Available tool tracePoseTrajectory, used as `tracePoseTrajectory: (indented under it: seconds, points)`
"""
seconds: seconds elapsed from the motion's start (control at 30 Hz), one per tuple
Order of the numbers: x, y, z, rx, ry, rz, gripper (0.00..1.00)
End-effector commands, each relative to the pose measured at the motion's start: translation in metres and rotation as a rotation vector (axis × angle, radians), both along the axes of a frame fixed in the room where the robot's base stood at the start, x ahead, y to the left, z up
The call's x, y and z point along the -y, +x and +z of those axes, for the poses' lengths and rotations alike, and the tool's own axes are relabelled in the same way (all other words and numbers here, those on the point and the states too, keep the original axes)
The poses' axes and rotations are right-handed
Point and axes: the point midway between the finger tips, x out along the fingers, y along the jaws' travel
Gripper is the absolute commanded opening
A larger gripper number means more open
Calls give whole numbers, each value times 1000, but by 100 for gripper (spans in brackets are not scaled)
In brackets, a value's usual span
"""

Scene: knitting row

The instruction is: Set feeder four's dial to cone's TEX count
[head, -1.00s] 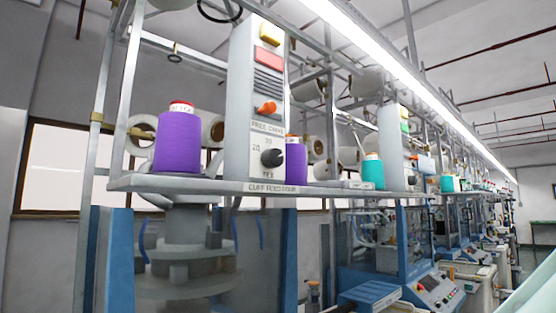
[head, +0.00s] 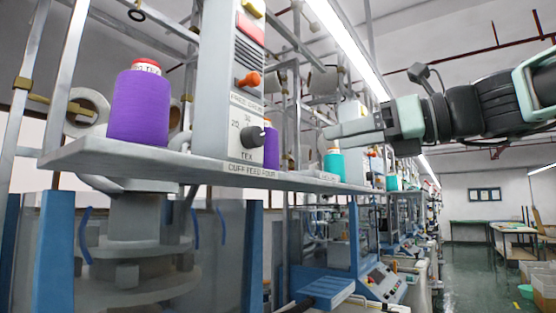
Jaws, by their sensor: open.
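The feeder unit (head: 213,80) is a tall pale box on a grey shelf labelled "CUFF FEED FOUR". Its black dial (head: 252,137) sits low on the front face above the word "TEX", with numbers around it too small to read surely. A purple cone (head: 139,108) stands upright left of the unit; its red-and-white top carries print I cannot read in full. Another purple cone (head: 271,147) is partly hidden behind the unit. My gripper (head: 328,134) reaches in from the right, open and empty, its fingers pointing left toward the dial, apart from it.
An orange lever (head: 250,80) and a red panel (head: 250,34) sit above the dial. A teal cone (head: 334,163) stands on the shelf (head: 110,155) below my gripper. Metal posts and more machines line the row; open floor (head: 470,270) lies at right.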

Motion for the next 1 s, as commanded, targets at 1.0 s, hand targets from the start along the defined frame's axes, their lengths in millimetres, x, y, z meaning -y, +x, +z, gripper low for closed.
tracePoseTrajectory:
  seconds: [1.0]
  points:
    - [-118,85,30,-26,111,-11,62]
